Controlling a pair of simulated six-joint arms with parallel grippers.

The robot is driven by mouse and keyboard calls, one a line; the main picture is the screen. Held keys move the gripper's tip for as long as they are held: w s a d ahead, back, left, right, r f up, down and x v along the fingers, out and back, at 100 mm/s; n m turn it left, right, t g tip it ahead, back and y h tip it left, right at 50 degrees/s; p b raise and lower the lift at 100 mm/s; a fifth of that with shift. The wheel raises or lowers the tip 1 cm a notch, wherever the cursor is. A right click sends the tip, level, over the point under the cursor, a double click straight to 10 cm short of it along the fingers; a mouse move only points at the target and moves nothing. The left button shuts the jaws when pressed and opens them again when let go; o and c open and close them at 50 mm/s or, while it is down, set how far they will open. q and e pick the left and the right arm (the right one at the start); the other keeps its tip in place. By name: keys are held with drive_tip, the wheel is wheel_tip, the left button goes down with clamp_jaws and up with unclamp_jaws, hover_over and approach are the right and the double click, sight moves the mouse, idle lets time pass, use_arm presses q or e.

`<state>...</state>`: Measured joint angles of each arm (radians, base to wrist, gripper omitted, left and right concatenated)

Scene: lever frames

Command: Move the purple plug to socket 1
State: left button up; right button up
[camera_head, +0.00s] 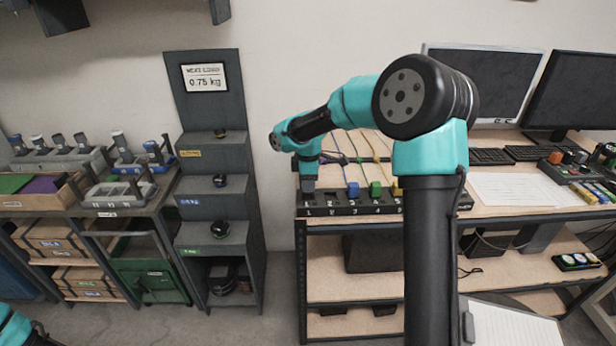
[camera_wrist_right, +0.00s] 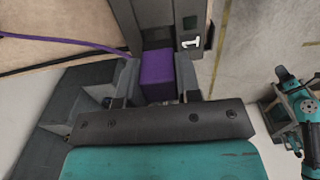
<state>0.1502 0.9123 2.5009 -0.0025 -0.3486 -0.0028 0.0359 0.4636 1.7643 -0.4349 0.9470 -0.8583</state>
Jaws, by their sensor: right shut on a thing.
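The purple plug (camera_wrist_right: 158,75) is between the fingers of my right gripper (camera_head: 308,184) in the right wrist view. The gripper is shut on it. The printed label 1 shows right beside the plug on the dark socket strip (camera_head: 330,208). In the head view the gripper points down at the strip's left end, over socket 1 (camera_head: 309,211). The gripper hides the plug there. I cannot tell how deep the plug sits in the socket. My left gripper is not in view; only part of its arm shows at the lower left.
A blue plug (camera_head: 353,189), a green plug (camera_head: 376,189) and a yellow plug (camera_head: 397,188) stand on the strip farther right. Cables run behind them. My right arm hides the strip's right part. A grey stepped shelf (camera_head: 213,185) stands left, across a floor gap.

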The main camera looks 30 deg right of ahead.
drive_tip(key=shift+f, duration=0.55)
drive_tip(key=shift+f, duration=0.85)
idle(2.5)
drive_tip(key=o, duration=1)
drive_tip(key=shift+o, duration=0.4)
drive_tip(key=o, duration=0.3)
drive_tip(key=shift+r, duration=0.1)
drive_tip(key=shift+r, duration=3.45)
